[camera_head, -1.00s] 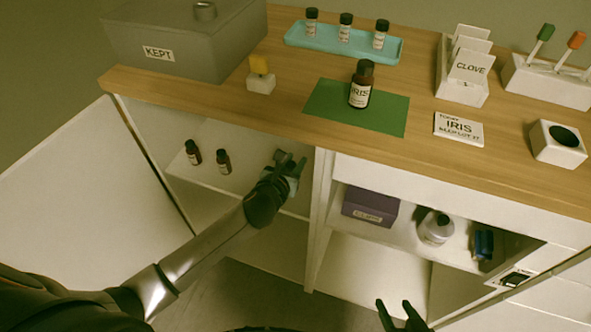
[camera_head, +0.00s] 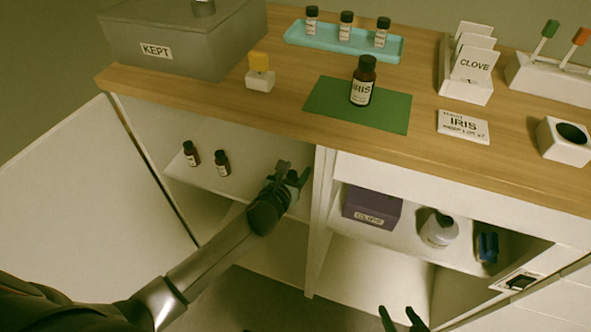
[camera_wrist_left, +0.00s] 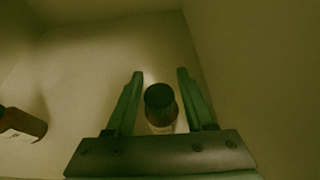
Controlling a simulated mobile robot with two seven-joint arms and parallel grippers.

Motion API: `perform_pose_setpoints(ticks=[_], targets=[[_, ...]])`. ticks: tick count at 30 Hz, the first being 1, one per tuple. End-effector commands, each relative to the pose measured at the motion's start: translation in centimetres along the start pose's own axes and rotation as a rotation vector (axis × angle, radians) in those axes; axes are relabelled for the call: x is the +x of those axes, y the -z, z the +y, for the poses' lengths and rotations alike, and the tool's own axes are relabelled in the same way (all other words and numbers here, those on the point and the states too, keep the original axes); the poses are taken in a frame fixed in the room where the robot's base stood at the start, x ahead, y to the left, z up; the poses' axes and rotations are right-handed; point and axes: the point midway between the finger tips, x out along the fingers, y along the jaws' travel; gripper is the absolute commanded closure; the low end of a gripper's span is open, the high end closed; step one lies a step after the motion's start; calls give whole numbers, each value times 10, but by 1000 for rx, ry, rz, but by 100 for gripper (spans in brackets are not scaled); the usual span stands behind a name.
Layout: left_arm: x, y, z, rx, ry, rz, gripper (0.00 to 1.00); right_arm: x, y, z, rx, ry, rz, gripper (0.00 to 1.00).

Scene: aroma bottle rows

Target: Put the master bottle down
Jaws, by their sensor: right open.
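A dark brown bottle with a black cap (camera_wrist_left: 160,104) stands between the fingers of my left gripper (camera_wrist_left: 160,76) in the left wrist view, with gaps on both sides. This gripper also shows in the head view (camera_head: 294,170), inside the left shelf bay; it is open. The bottle's label is mostly hidden. Another brown bottle labelled IRIS (camera_head: 362,82) stands upright on the green mat (camera_head: 325,98) on the counter. My right gripper (camera_head: 399,312) is open and empty at the bottom edge.
Two small brown bottles, one on the left (camera_head: 190,154) and one beside it (camera_head: 222,163), stand on the left shelf. A divider (camera_head: 318,205) borders my left gripper.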

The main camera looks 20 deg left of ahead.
Motion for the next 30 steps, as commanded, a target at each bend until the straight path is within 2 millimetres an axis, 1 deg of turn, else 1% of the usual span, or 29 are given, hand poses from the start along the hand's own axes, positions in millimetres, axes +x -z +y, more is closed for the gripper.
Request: perform_pose_setpoints(ticks=[1, 2, 8, 11, 14, 17, 24, 27, 30], targets=[[0, 0, 0, 0, 0, 0, 40, 0, 0, 0, -1, 0, -1, 39], [0, 0, 0, 0, 0, 0, 38, 0, 0, 0, -1, 0, -1, 39], [0, 0, 0, 0, 0, 0, 38, 0, -1, 1, -1, -1, -3, 39], [-2, -4, 0, -1, 0, -1, 38, -1, -1, 0, -1, -1, -5, 39], [-11, -3, 0, 1, -1, 2, 38, -3, 0, 0, -1, -1, -9, 39], [-28, -4, 0, 1, 1, 2, 38, -6, 2, 0, 0, 0, -14, 39], [-80, -4, 0, 1, 0, 3, 38, -13, 11, -4, 3, 6, -13, 39], [-98, -4, 0, 0, 1, 2, 38, -14, 14, -6, 6, 7, -10, 39], [-111, -3, 0, 0, 0, 2, 38, -13, 16, -7, 9, 8, -9, 39]])
